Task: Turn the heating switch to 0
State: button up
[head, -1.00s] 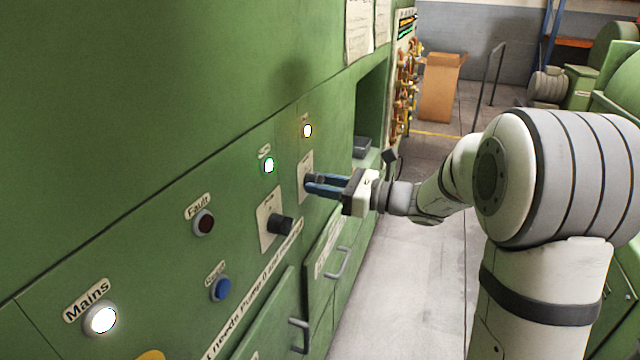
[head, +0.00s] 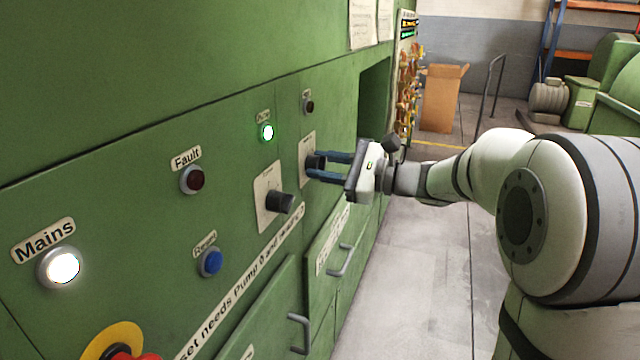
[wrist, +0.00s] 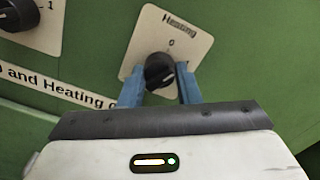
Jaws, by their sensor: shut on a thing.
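The heating switch is a black knob (wrist: 160,72) on a cream plate (wrist: 150,42) labelled "Heating" with a 0 above it. In the head view the knob (head: 316,162) is at the far end of the green panel, partly covered by my gripper (head: 321,167). In the wrist view my gripper (wrist: 158,89) has one blue finger on each side of the knob and is shut on it. The exact direction of the knob's pointer is hard to read. The lamp (head: 308,106) above the heating switch is dark.
A second black knob (head: 280,202) sits left of the heating switch, with a lit green lamp (head: 267,132) above it. A blue button (head: 211,262), a dark fault lamp (head: 193,180) and a lit mains lamp (head: 63,267) are further left. Door handles (head: 342,260) stick out below.

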jog(key=n+b, duration=0.1)
jog(key=b, duration=0.1)
jog(key=n+b, duration=0.3)
jog(key=b, duration=0.1)
jog(key=shift+w+d+f+n, duration=0.1)
jog(key=shift+d+f+n, duration=0.1)
jog(key=shift+f+n, duration=0.1)
jog(key=shift+r+n+b, duration=0.2)
jog(key=shift+n+b, duration=0.4)
jog(key=shift+b, duration=0.1)
jog(key=shift+r, duration=0.15)
jog(key=o, duration=1)
jog(key=shift+c, duration=0.2)
jog(key=v, duration=0.8)
